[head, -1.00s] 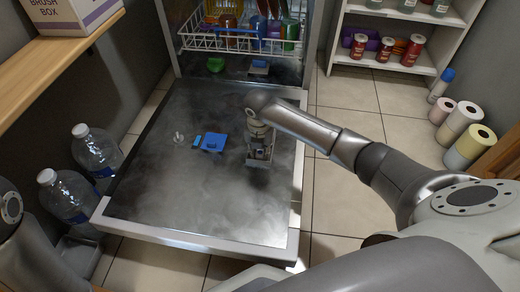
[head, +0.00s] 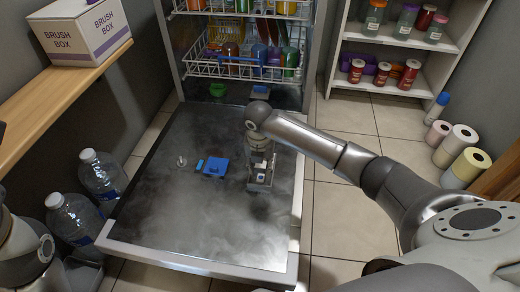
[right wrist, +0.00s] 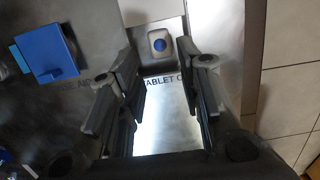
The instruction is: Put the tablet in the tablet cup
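The tablet, a small pale block with a blue dot, lies inside the square grey tablet cup in the right wrist view (right wrist: 158,43). The tablet cup (right wrist: 165,67) is in the dark open dishwasher door, with partly hidden "TABLET C…" lettering beside it. My right gripper (right wrist: 158,68) is open above the cup; its fingers stand apart on either side, not touching the tablet. In the head view my right gripper (head: 260,160) is over the cup, and the tablet (head: 261,177) shows just below it. My left gripper is out of the picture; only part of my left arm shows.
A blue square lid (head: 215,167) and a small blue strip (head: 199,164) lie left of the cup. The dishwasher rack (head: 243,68) with dishes is behind. Bottles (head: 101,175) stand at the left, paper rolls (head: 456,146) at the right. The door's front is clear.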

